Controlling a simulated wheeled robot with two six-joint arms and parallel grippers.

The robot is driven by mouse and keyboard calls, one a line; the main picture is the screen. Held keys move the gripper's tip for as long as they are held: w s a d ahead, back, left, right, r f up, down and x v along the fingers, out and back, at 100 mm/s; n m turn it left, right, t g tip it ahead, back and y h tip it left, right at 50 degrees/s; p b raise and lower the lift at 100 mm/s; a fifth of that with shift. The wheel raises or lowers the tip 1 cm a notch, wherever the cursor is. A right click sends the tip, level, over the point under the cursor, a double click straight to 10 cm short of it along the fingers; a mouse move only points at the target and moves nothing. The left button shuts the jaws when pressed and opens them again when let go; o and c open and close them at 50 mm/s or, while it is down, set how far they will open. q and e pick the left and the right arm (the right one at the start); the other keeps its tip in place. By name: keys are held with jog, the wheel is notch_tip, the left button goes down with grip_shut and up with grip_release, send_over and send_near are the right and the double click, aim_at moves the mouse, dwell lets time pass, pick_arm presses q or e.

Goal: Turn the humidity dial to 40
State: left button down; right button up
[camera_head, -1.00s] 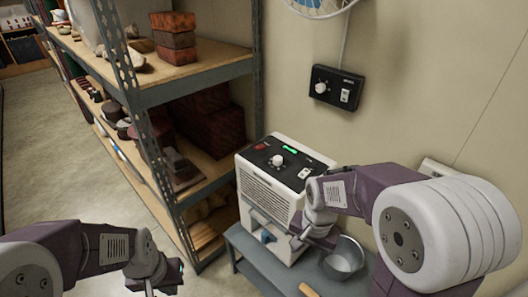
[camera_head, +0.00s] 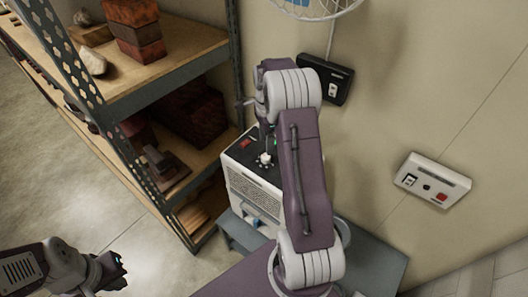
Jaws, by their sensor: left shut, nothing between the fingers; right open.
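The white machine (camera_head: 252,192) with a black top panel stands on a grey bench beside the shelf. Its white dial (camera_head: 265,159) is in view, but the number it points to is too small to read. My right gripper (camera_head: 265,138) is open and points down just above the dial, partly hidden by its own wrist. I cannot tell whether the fingers touch the dial. My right arm hides the right part of the panel, including the green display. My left gripper (camera_head: 120,270) is shut and empty at the lower left, far from the machine.
A black wall box (camera_head: 338,86) is partly behind my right arm. A white wall panel (camera_head: 432,180) with a red button is at the right. A metal shelf (camera_head: 190,67) with boxes stands close on the left. A metal bowl (camera_head: 343,232) is mostly hidden on the bench (camera_head: 375,262).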

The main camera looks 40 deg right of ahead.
aim_at(266, 156)
jog(key=f, duration=0.4)
jog(key=f+p, duration=0.1)
jog(key=f, duration=0.2)
jog(key=shift+w, duration=0.35)
jog(key=shift+s+f, duration=0.25)
jog(key=shift+s, duration=0.05)
jog(key=shift+w, duration=0.15)
jog(key=shift+w, duration=0.1)
grip_shut()
